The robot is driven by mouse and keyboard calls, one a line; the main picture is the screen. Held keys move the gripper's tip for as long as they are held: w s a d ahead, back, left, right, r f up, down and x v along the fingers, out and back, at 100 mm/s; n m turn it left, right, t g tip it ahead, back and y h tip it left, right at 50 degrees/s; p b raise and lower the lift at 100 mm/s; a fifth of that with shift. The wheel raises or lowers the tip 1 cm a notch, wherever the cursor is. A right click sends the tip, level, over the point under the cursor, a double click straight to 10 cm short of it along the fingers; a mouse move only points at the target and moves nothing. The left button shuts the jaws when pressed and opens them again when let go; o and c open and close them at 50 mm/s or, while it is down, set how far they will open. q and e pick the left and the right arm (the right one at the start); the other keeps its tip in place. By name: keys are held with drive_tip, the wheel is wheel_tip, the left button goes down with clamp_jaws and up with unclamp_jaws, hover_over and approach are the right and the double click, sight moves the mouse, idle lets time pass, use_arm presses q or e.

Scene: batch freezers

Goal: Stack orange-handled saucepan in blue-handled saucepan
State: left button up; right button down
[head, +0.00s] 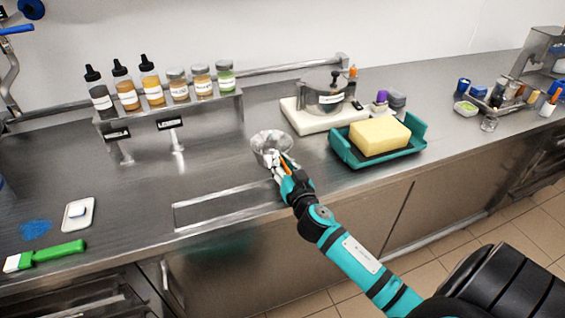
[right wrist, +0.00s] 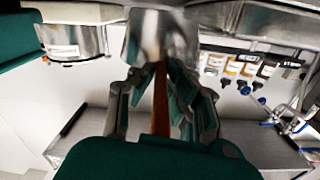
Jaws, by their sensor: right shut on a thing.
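The orange-handled saucepan is a small shiny metal pan (head: 271,143) over the middle of the steel counter. My right gripper (head: 284,171) is shut on its orange handle, and the pan points away from the arm. In the right wrist view the pan (right wrist: 160,38) is at the top, with its orange handle (right wrist: 160,100) between the fingers. I cannot tell whether the pan touches anything below it. I cannot make out a blue-handled saucepan in either view. My left gripper is not in view.
A lidded pot (head: 325,92) stands on a white board (head: 297,119) behind. A teal tray (head: 345,151) with a yellow block (head: 380,134) is close on the right. A bottle rack (head: 216,105) stands behind left. A green brush (head: 58,254) lies at the left front.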

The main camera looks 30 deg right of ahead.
drive_tip(key=shift+f, duration=0.15)
drive_tip(key=shift+f, duration=0.15)
drive_tip(key=c, duration=1.3)
unclamp_jaws()
drive_tip(key=shift+c, duration=0.2)
